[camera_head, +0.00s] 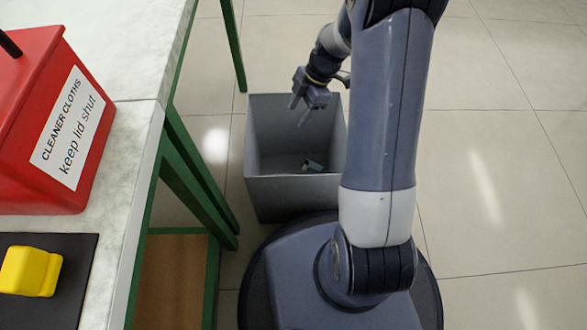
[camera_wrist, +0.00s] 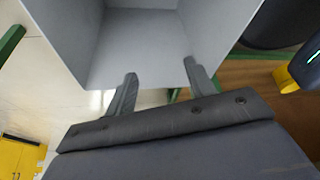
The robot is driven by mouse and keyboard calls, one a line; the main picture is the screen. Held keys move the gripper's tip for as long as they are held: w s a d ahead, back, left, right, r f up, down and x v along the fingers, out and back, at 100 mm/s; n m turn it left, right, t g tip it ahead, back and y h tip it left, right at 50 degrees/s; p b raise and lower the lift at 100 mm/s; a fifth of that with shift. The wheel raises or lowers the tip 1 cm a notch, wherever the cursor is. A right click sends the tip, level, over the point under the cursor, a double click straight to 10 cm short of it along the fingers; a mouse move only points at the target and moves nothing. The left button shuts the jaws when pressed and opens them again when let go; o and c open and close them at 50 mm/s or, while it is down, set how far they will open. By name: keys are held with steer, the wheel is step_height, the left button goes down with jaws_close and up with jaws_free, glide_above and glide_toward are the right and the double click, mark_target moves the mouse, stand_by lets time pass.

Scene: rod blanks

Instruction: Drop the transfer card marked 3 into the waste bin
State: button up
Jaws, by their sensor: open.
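The grey waste bin (camera_head: 288,200) stands on the floor right of the bench, and its walls fill the top of the wrist view (camera_wrist: 75,35). My gripper (camera_head: 298,112) is over the bin's opening, fingers pointing down. In the wrist view my gripper (camera_wrist: 162,82) has its two fingers apart with nothing between them. A small dark and pale blue item (camera_head: 312,166) lies at the bottom of the bin. It is too small to tell whether it is the transfer card, and no mark 3 is readable.
A red box (camera_head: 40,150) labelled for cleaner cloths sits on the pale bench (camera_head: 125,55). A yellow block (camera_head: 30,271) rests on a black mat (camera_head: 62,310) in front of it. Green bench legs (camera_head: 190,185) stand close left of the bin. The tiled floor to the right is clear.

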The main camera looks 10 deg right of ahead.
steer(key=p+v, duration=0.3)
steer(key=v, duration=0.7)
steer(key=shift+d+r+p, duration=0.2)
steer(key=shift+r+p, duration=0.1)
steer(key=shift+r, duration=0.1)
steer(key=shift+f, duration=0.15)
steer(key=w+b+x, duration=0.1)
steer(key=b+x, duration=0.3)
steer(key=x, duration=0.6)
steer(key=r+p, duration=0.1)
steer(key=r, duration=0.1)
steer(key=s+r+p, duration=0.1)
steer(key=r+p, duration=0.1)
steer(key=r, duration=0.1)
steer(key=shift+a+r, duration=0.1)
steer(key=shift+a, duration=0.1)
